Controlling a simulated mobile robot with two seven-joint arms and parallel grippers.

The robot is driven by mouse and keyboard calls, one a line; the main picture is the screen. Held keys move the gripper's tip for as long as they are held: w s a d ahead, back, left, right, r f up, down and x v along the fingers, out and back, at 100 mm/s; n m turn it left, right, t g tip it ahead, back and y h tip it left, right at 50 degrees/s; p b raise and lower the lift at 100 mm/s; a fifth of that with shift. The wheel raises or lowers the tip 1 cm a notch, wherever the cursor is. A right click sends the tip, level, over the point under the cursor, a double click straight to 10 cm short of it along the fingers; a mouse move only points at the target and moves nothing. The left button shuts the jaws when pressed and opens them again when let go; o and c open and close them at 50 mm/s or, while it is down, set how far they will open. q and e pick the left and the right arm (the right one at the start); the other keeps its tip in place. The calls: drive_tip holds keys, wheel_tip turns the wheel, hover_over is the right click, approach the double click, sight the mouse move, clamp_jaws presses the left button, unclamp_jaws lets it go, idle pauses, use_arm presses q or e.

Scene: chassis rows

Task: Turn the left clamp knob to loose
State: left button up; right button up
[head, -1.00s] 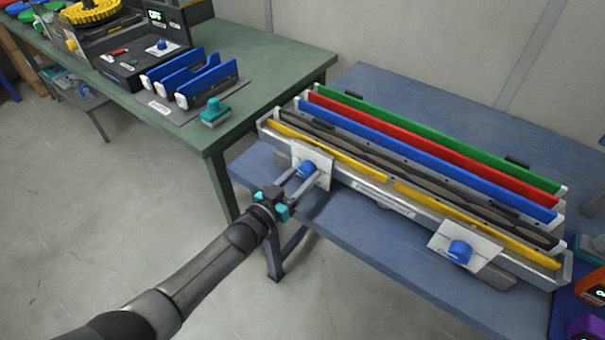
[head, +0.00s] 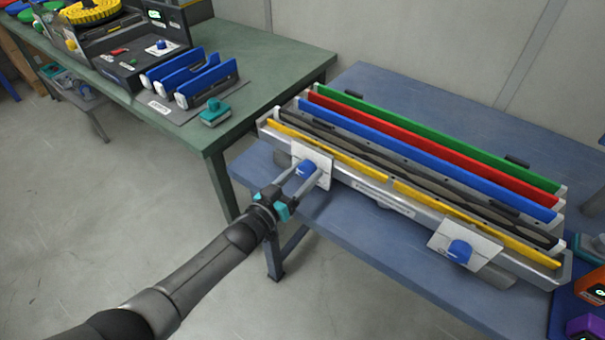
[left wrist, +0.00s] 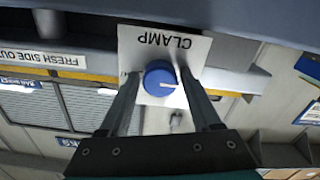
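The left clamp knob (head: 307,167) is blue and round, on a white plate (head: 322,157) at the left front of the fixture. In the left wrist view the knob (left wrist: 160,79) shows a white pointer line near its edge, and the plate (left wrist: 200,45) reads "CLAMP" upside down. My left gripper (head: 302,180) has its fingers on either side of this knob. In the left wrist view the fingers (left wrist: 160,76) look slightly apart from the knob, with a thin gap; contact is hard to judge. My right gripper is not in view.
The right clamp knob (head: 459,252) is on its own plate at the fixture's right front. Green, red (head: 420,150), blue and yellow strips run along the fixture on the blue table (head: 400,90). A green table (head: 262,60) with blue holders stands at the left.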

use_arm(q)
drive_tip(key=shift+o, duration=1.1)
drive_tip(key=shift+s, duration=0.1)
drive_tip(key=p+v, duration=0.3)
drive_tip(key=v, duration=1.2)
drive_tip(key=shift+a, duration=0.1)
